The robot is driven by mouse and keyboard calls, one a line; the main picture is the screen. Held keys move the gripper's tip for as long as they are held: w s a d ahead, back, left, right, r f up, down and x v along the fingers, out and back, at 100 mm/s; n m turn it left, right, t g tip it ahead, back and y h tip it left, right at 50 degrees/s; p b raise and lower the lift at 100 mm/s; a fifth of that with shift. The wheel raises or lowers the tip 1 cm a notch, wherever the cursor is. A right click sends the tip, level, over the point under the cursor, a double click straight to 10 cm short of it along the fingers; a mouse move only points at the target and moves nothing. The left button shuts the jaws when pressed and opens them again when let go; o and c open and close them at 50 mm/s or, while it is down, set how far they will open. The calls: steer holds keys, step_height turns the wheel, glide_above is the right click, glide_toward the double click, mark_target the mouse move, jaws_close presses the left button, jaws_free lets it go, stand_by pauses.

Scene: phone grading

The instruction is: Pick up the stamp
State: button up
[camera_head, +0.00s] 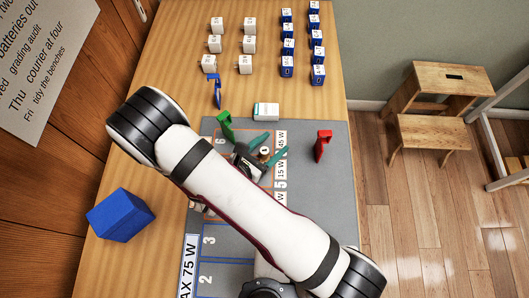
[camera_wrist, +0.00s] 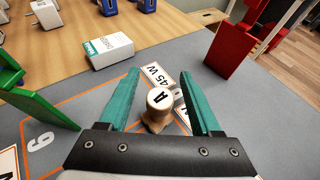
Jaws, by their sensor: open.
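The stamp (camera_wrist: 159,102) is a small wooden piece with a pale round top marked with a black letter, seemingly an A. It stands on the grey mat (camera_wrist: 285,120) near the 45 W label. In the head view the stamp (camera_head: 264,151) shows between the teal fingers. My gripper (camera_wrist: 160,74) is open, with one finger on each side of the stamp and a visible gap to each. In the head view my gripper (camera_head: 262,150) is partly covered by my arm.
A green holder (camera_head: 226,127) stands left of my gripper and a red one (camera_head: 323,146) to the right. A white box (camera_head: 266,111) lies just beyond. A blue holder (camera_head: 215,90), white and blue chargers stand farther back. A blue box (camera_head: 120,215) sits at left.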

jaws_close()
stand_by(0.3)
steer(key=shift+r, duration=0.1)
